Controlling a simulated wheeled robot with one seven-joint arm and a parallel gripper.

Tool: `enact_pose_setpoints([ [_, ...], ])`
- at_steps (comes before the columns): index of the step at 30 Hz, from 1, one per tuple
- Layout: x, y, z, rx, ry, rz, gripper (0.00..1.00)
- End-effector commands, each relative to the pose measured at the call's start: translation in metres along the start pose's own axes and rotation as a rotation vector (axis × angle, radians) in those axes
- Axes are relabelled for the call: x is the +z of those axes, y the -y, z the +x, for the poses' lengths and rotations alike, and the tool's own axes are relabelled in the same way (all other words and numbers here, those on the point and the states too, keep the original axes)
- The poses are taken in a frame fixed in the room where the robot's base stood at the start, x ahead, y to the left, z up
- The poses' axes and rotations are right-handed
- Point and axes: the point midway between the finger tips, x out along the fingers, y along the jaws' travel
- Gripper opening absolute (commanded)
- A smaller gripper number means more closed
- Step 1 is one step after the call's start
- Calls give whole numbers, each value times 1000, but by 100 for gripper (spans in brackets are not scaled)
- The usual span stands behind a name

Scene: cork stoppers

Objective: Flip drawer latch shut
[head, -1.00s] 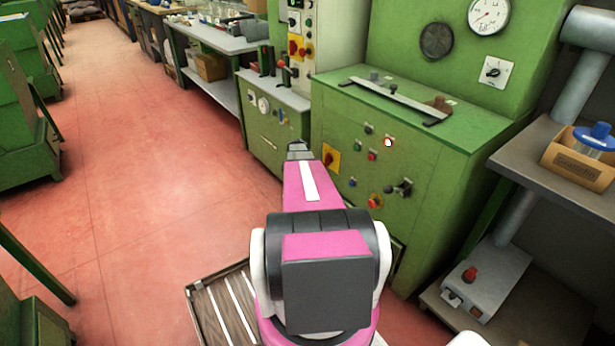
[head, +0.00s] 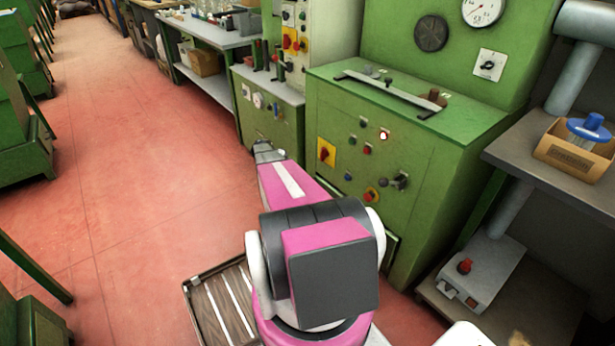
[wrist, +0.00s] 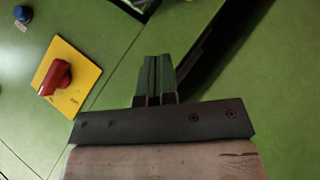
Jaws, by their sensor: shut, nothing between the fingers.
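My gripper (head: 264,149) is at the far end of my pink arm in the head view, in front of the green cabinet (head: 345,110). In the wrist view my gripper's narrow grey-green fingers (wrist: 157,66) are together, with nothing seen between them. They point over a green panel (wrist: 110,20). A red rotary switch (wrist: 54,77) on a yellow plate (wrist: 78,72) is to their left, apart from them. A dark diagonal gap (wrist: 212,40) runs to their right. I cannot make out a drawer or a latch for certain in either view; my arm hides part of the cabinet front.
The cabinet front carries several buttons and a black lever (head: 398,182). A lower green control box (head: 268,110) stands beyond my gripper. The red floor (head: 140,190) at the left is clear.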

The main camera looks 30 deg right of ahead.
Motion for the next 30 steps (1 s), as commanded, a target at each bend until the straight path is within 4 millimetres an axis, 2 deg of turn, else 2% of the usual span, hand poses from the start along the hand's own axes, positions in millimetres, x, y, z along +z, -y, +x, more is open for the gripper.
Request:
enact_pose_setpoints([
  [1, -2, 9, -7, 40, -22, -29, 0],
  [6, -2, 12, -18, 122, -60, -77, 0],
  [18, -2, 11, -17, 128, -63, -80, 0],
  [23, -3, 9, -4, 129, -62, -80, 0],
  [30, -6, 4, 38, 128, -61, -80, 0],
])
